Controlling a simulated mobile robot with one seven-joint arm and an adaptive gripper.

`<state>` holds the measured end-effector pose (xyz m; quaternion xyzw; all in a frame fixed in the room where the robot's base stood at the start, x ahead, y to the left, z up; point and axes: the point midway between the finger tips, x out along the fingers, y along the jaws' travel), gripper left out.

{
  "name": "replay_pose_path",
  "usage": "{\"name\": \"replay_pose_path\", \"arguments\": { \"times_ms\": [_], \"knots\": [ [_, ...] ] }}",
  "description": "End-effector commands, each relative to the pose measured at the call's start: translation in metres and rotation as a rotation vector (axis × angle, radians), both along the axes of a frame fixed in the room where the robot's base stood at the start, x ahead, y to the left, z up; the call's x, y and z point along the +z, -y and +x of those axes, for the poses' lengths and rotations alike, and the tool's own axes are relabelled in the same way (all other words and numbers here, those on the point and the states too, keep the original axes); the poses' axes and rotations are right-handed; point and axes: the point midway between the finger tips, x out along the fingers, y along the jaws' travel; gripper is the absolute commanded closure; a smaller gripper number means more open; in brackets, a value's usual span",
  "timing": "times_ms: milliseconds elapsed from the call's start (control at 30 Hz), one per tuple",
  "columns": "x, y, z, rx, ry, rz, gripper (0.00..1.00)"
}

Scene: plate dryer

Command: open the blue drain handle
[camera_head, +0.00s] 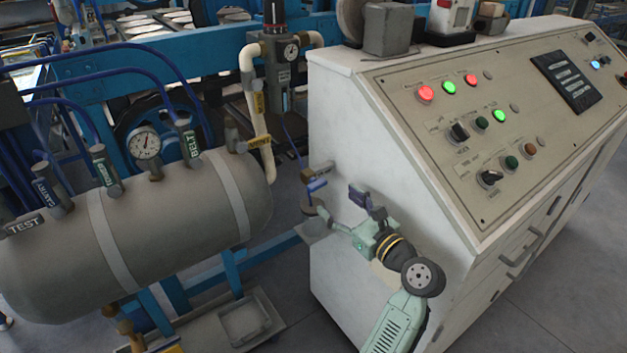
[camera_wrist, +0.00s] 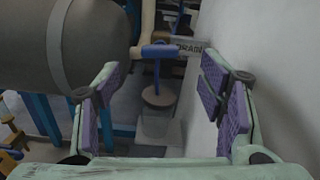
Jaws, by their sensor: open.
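The blue drain handle (camera_head: 316,186) sits beside the white cabinet's left side, just under a small tag (camera_head: 318,170). In the wrist view the blue handle (camera_wrist: 158,50) is at upper centre, beside a grey tag reading "DRAIN" (camera_wrist: 188,47). My gripper (camera_head: 340,207) is in front of the cabinet's side, close to the handle and apart from it as far as I can tell. In the wrist view my gripper (camera_wrist: 160,80) is open, with purple pads wide apart and nothing between them. The handle shows beyond the fingertips, between them.
The white control cabinet (camera_head: 345,110) stands close at my gripper's right. A grey tank (camera_head: 165,225) with a gauge (camera_head: 145,143) and labelled valves lies at left. A pale pipe (camera_head: 262,130) runs down behind. A tray (camera_head: 245,318) is on the floor below.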

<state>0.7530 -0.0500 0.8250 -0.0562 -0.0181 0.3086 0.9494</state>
Motion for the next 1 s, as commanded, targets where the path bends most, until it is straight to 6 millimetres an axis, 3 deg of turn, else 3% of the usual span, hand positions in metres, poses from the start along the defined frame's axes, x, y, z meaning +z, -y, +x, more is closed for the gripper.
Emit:
{"name": "replay_pose_path", "arguments": {
  "times_ms": [300,500,867,1000],
  "knots": [
    [0.003,-0.038,0.049,0.004,0.002,-0.001,0.37],
    [0.001,-0.051,0.068,0.001,0.002,-0.001,0.37],
    [0.000,-0.054,0.073,0.000,0.002,-0.003,0.37],
    [0.000,-0.054,0.073,0.000,0.002,-0.003,0.45]
  ]
}}
